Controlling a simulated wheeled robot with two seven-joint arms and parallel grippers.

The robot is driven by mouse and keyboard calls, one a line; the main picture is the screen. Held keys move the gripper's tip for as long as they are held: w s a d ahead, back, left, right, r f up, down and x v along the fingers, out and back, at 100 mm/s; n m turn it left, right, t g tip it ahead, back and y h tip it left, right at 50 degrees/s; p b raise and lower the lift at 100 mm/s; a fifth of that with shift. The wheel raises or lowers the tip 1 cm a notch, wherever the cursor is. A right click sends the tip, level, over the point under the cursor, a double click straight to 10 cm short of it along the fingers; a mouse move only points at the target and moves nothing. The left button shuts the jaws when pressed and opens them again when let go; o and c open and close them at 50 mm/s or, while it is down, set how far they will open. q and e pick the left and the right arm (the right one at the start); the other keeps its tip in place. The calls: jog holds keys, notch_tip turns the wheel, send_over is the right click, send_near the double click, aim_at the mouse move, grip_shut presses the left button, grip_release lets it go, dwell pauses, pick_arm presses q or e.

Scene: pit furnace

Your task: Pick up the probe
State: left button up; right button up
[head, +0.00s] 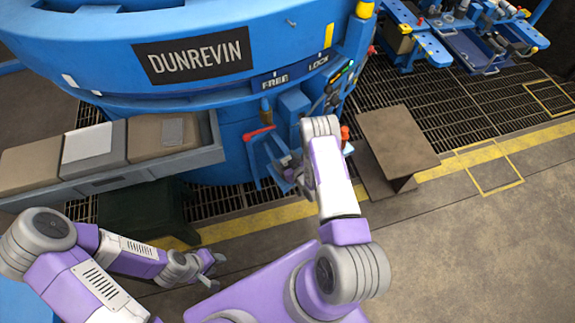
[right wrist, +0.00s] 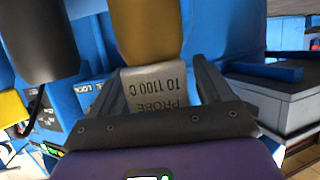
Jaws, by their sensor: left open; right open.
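In the right wrist view a pale tag (right wrist: 160,85) reads "PROBE TO 1100 C" upside down. An amber-brown cylinder (right wrist: 147,30), which looks like part of the probe, stands directly above it in the picture. My right gripper (right wrist: 162,82) is open, with one finger on each side of the tag; I cannot tell whether they touch it. My left gripper (head: 214,270) is open and empty, low over the floor at the left, away from the furnace.
The blue furnace (head: 230,85), marked DUNREVIN, fills the upper left. A grey tray (head: 205,155) with several blocks juts out at left. A brown stand (head: 398,140) is right of my right arm. A blue tool rack (head: 470,50) is at the back right. The right floor is clear.

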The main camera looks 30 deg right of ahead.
jog(key=c, duration=1.1)
jog(key=shift+c, duration=0.2)
jog(key=shift+r, duration=0.15)
